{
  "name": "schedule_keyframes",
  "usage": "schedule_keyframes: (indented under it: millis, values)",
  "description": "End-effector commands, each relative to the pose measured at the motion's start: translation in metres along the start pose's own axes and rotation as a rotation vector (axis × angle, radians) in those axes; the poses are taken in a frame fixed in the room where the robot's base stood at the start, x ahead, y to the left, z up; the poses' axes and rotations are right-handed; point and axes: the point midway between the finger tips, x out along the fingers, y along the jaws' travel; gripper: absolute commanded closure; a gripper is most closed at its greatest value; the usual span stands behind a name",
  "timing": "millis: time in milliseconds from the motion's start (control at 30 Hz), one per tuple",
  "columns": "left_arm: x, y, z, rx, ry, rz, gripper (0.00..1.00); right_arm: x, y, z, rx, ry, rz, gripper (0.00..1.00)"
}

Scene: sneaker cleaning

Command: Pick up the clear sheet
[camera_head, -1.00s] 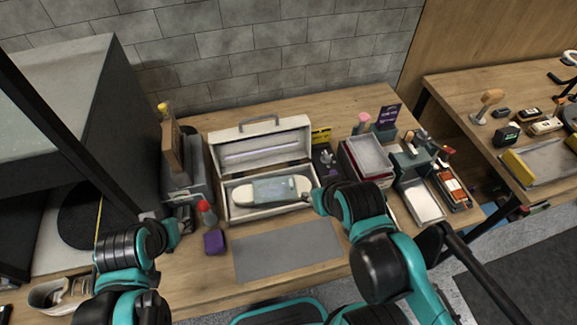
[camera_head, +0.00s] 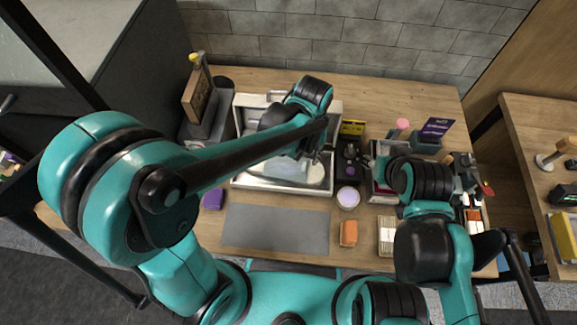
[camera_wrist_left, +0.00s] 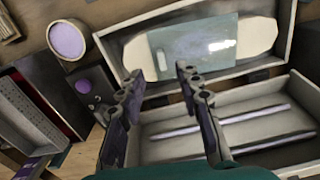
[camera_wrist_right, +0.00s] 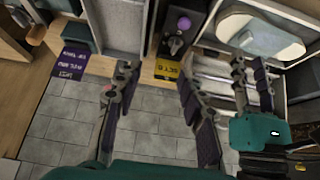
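The clear sheet (camera_wrist_left: 197,50) is a bluish see-through rectangle lying on a pale rounded board (camera_wrist_left: 257,37) inside the open case (camera_wrist_left: 118,28). In the head view the sheet (camera_head: 292,172) is partly hidden by my left arm. It also shows in the right wrist view (camera_wrist_right: 265,38). My left gripper (camera_wrist_left: 158,75) is open and empty, over the case, with its fingertips close to the sheet's near edge; contact cannot be told. My right gripper (camera_wrist_right: 156,82) is open and empty, to the right of the case over the right side of the table.
A grey mat (camera_head: 275,228) lies in front of the case. A round purple-topped jar (camera_head: 347,197) and an orange block (camera_head: 348,233) stand to its right. The case's raised lid (camera_wrist_left: 222,121) is close below my left fingers. A purple sign (camera_head: 436,127) stands at the back right.

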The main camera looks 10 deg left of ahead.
Motion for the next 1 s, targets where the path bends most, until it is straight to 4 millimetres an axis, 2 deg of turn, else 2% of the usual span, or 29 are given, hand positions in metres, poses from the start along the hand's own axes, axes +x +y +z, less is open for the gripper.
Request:
schedule_keyframes:
  millis: [300, 400, 633, 667, 767, 800, 1000]
  values:
    - [0.048, -0.003, 0.001, 0.000, 0.001, 0.001, 0.66, 0.019, 0.000, 0.013, 0.000, 0.000, 0.000, 0.60]
    - [0.054, -0.003, 0.001, 0.000, 0.002, 0.001, 0.66, 0.020, 0.000, 0.015, 0.000, 0.000, 0.000, 0.60]
    - [0.054, -0.003, 0.001, 0.000, 0.002, 0.001, 0.66, 0.019, 0.000, 0.014, 0.000, 0.000, 0.000, 0.60]
    - [0.054, -0.003, 0.001, 0.000, 0.002, 0.001, 0.71, 0.019, 0.000, 0.014, 0.000, 0.000, 0.000, 0.60]
    - [0.054, -0.003, 0.001, 0.000, 0.002, 0.001, 0.97, 0.019, 0.000, 0.014, 0.000, 0.000, 0.000, 0.60]
    - [0.054, -0.003, 0.001, 0.000, 0.002, 0.001, 1.00, 0.019, 0.000, 0.014, 0.000, 0.000, 0.000, 0.60]
    - [0.054, -0.003, 0.001, 0.000, 0.002, 0.001, 1.00, 0.019, 0.000, 0.014, 0.000, 0.000, 0.000, 0.60]
